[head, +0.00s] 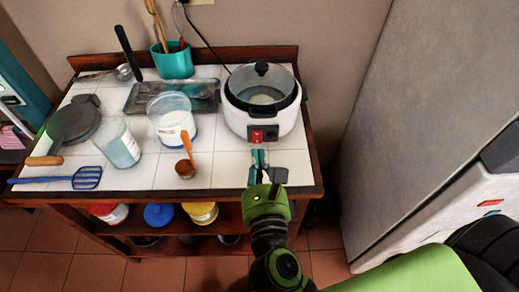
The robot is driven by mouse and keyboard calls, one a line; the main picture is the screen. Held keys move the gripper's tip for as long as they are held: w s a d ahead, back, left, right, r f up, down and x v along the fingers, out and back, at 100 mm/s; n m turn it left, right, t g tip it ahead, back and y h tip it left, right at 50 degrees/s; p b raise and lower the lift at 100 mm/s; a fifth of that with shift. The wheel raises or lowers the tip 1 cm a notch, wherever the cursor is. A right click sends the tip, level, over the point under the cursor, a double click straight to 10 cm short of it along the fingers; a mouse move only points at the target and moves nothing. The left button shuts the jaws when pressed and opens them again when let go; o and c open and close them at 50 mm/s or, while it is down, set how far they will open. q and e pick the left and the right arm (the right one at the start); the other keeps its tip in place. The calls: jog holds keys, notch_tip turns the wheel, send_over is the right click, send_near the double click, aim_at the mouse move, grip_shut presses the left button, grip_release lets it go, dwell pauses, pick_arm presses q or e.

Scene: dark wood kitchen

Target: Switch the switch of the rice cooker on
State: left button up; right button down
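The white rice cooker (238,118) stands at the right end of the white-tiled table, with a dark-rimmed glass lid on top. Its red switch (257,136) is on a dark panel low on the front. I cannot tell the switch's position. My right gripper (261,160) reaches in from the bottom, just in front of and below the switch. Its tip is close to the panel; whether it touches is unclear. Nothing is visibly held, and the finger gap is too small to read. My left gripper is out of view.
An orange-handled scoop (187,162) and a white container (170,119) stand left of the cooker. A dark tray (143,97) and teal utensil holder (174,62) are behind. A grey fridge (430,110) stands right.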

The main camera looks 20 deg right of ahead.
aim_at(257, 137)
jog(key=s+f+m+g, duration=0.3)
jog(key=f+m+g, duration=0.1)
jog(key=f, duration=0.2)
jog(key=shift+a+m+g, duration=0.15)
jog(key=shift+m+g, duration=0.15)
jog(key=shift+m, duration=0.1)
jog(key=shift+w+f, duration=0.1)
jog(key=p+x, duration=0.1)
jog(key=x, duration=0.3)
jog(key=p+x, duration=0.1)
jog(key=x, duration=0.4)
jog(key=r+p+x, duration=0.1)
jog(key=p+x, duration=0.1)
jog(key=x, duration=0.2)
jog(key=shift+w+d, duration=0.35)
jog(key=shift+w, duration=0.2)
